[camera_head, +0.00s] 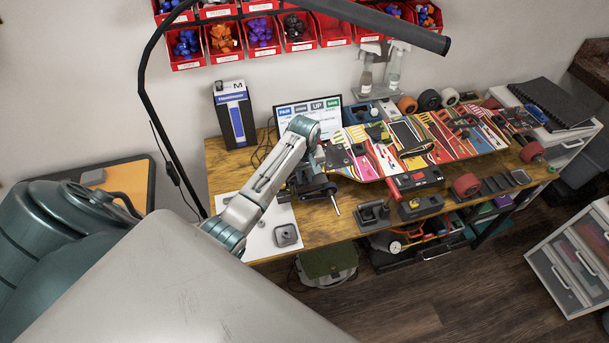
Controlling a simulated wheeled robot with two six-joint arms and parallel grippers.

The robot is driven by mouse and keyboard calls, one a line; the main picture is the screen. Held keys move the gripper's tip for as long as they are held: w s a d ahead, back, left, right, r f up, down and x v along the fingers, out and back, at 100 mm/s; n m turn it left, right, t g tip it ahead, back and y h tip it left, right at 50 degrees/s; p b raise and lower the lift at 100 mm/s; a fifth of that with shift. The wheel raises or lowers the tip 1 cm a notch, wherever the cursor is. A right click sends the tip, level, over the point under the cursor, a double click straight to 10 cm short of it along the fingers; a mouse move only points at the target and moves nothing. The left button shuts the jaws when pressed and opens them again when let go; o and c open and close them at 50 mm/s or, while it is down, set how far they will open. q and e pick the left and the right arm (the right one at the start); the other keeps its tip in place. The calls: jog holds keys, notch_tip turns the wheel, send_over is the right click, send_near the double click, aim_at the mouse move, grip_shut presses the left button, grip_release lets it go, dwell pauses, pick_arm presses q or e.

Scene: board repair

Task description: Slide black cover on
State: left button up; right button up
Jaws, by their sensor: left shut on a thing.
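The long skateboard-like board (462,133) with colourful stripes lies across the workbench. A dark rectangular panel (408,138) sits in its middle and may be the black cover; I cannot tell whether it is fully seated. My left gripper (328,190) is at the board's left end, low over the bench. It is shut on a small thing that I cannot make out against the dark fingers. A thin metallic tip shows just beside it. My right gripper is not in view.
A white mat (262,240) lies at left. Red bins (222,40) hang behind. A lamp arm crosses above.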

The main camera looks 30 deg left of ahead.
pick_arm(q)
jog(key=shift+f, duration=0.1)
jog(key=shift+f, duration=0.8)
dwell(0.4)
dwell(0.6)
jog(key=shift+f, duration=0.4)
jog(key=shift+f, duration=0.15)
dwell(1.0)
